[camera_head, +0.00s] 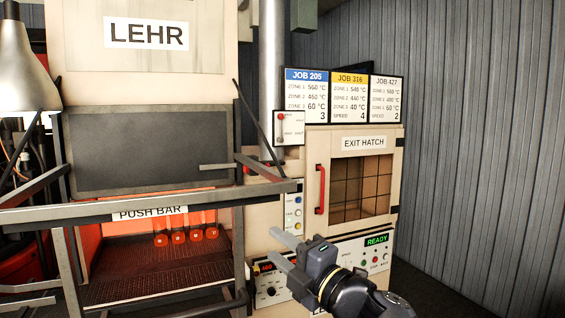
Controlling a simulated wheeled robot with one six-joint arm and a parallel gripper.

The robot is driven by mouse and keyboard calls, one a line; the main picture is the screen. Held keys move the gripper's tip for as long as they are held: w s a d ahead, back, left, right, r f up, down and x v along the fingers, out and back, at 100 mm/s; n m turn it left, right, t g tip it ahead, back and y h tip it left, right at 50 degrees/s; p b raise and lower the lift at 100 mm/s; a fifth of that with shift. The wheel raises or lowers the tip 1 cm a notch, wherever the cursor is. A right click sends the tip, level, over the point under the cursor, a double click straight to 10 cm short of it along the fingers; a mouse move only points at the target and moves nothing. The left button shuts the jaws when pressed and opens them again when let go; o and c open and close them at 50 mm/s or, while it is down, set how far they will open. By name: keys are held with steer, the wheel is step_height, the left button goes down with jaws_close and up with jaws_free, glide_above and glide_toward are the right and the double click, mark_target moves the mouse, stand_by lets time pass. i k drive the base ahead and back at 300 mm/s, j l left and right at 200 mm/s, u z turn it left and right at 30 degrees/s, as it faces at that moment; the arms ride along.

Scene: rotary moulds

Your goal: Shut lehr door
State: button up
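The lehr (220,60) is a cream machine with a LEHR sign. Its dark grey door panel (150,150) hangs above a glowing orange opening, where several glowing jars (178,237) stand on a dark mesh belt (150,275). The opening below the panel is uncovered. A small cream lever box (289,128) with a red knob (281,117) is mounted right of the door; its small lettering is hard to read. My gripper (273,246) is at the lower middle, its two fingers apart and empty, in front of the control panel, below and apart from the lever box.
A grey push bar (240,194) on a metal frame crosses in front of the opening. An exit hatch (362,185) with a red handle (320,188) is at the right. Job boards (350,95) stand above it. A lamp (25,75) is at the left. Floor at the far right looks clear.

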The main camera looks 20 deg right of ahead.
mark_target(120, 149)
steer(key=i+l+z, duration=0.2)
steer(key=i+z, duration=0.15)
steer(key=i+l+z, duration=0.1)
steer(key=i+z, duration=0.25)
steer(key=i+l+u, duration=0.1)
steer(key=i+u, duration=0.15)
steer(key=i, duration=0.2)
steer(key=i+l+u, duration=0.3)
steer(key=i, duration=0.15)
steer(key=i+l+u, duration=0.25)
steer(key=i, duration=0.2)
